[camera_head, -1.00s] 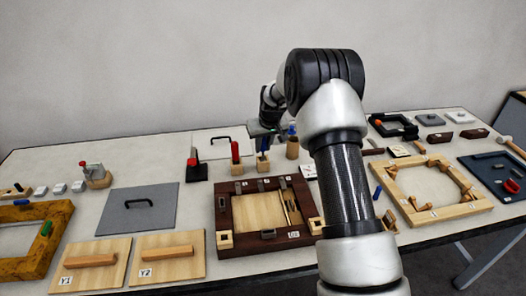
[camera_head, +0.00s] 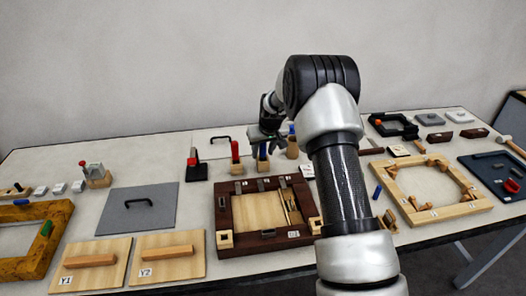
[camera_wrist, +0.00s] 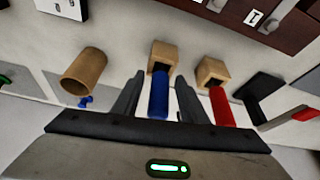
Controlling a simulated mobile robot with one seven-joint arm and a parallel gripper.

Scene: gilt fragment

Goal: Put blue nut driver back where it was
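The blue nut driver's handle (camera_wrist: 158,95) stands upright at a wooden block (camera_wrist: 164,55) in the wrist view; it also shows in the head view (camera_head: 263,150), partly covered by my gripper. My gripper (camera_wrist: 158,92) is open, with one finger on each side of the blue handle and visible gaps between. The handle's lower end meets the block; its shaft is hidden. In the head view my gripper (camera_head: 264,140) is over the wooden block (camera_head: 263,166).
A red-handled tool (camera_wrist: 222,105) stands in a similar block close beside. A wooden cup (camera_wrist: 84,72) with a blue item is on the other side. A black stand (camera_head: 197,172) is further left. The dark-framed box (camera_head: 225,215) lies in front.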

